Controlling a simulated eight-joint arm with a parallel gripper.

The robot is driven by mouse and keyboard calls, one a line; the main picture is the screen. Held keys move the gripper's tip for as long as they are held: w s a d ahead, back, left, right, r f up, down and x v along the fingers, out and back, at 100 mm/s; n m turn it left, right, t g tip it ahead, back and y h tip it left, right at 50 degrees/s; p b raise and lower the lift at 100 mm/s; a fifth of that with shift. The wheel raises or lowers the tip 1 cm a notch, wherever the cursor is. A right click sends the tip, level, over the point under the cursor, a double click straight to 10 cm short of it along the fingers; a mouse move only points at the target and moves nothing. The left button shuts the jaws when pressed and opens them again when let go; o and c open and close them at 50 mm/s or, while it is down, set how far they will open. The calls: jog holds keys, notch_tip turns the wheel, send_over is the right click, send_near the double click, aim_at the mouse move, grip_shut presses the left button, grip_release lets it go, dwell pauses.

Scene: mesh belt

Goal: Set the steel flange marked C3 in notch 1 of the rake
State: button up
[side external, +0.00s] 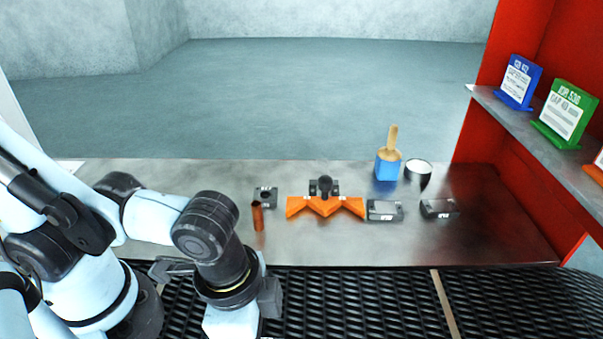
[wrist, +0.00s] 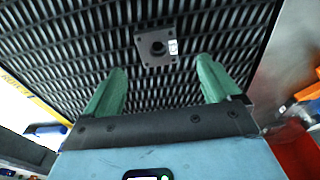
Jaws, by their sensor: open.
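In the wrist view a dark steel flange (wrist: 153,58), square with a round hole, lies flat on the mesh belt; its small white label is too small to read surely. My gripper (wrist: 162,64) is open, its two green fingers apart and nothing between them, with the flange ahead of the fingertips. The flange does not show in the side view, where my wrist hangs over the belt and my fingers are out of sight. The orange rake (side external: 325,206) stands on the steel table with V-shaped notches along its top; their small labels are unreadable.
A labelled block with a hole (side external: 265,198) is left of the rake, beside a copper tube (side external: 257,216). Dark labelled blocks (side external: 384,211) and (side external: 438,208) lie right. A red shelf (side external: 490,100) bounds the right.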

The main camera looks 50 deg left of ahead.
jog(key=shift+d+f, duration=0.15)
jog(key=shift+f, duration=2.7)
jog(key=c, duration=1.5)
jog(key=shift+r, duration=0.1)
